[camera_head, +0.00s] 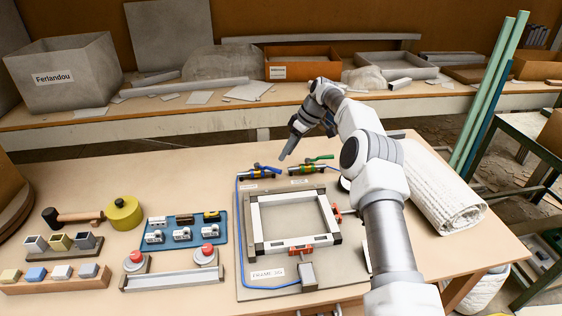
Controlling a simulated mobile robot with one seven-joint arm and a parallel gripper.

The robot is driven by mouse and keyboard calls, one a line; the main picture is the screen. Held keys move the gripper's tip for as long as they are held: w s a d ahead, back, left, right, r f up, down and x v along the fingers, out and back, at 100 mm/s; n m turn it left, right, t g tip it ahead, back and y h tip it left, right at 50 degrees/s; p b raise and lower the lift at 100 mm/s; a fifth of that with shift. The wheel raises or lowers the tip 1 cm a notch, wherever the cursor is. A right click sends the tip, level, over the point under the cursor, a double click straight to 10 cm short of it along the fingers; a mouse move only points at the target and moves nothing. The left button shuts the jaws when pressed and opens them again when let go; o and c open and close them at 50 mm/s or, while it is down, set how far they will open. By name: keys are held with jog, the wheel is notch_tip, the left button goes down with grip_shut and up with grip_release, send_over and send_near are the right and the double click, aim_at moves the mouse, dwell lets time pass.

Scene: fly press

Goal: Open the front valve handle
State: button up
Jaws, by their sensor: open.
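Two small valves stand at the back of a grey fixture board (345,289) on the workbench. The left valve (258,172) has a blue lever handle and a blue hose running down from it. The right valve (309,168) has a green lever handle (320,157). Each has a small label in front, too small to read, so I cannot tell which is called front. My gripper (294,146) points down and left, open and empty, above and behind the valves. It appears apart from both handles.
A square frame (257,222) with red clamps lies on the board. A rolled white towel (440,195) lies right of my arm. A blue tray (212,240), a hammer (75,217) and red buttons (136,256) are left. The bench behind the gripper is clear.

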jog(key=p+v, duration=0.2)
jog(key=v, duration=0.8)
jog(key=shift+r, duration=0.15)
jog(key=shift+d, duration=0.1)
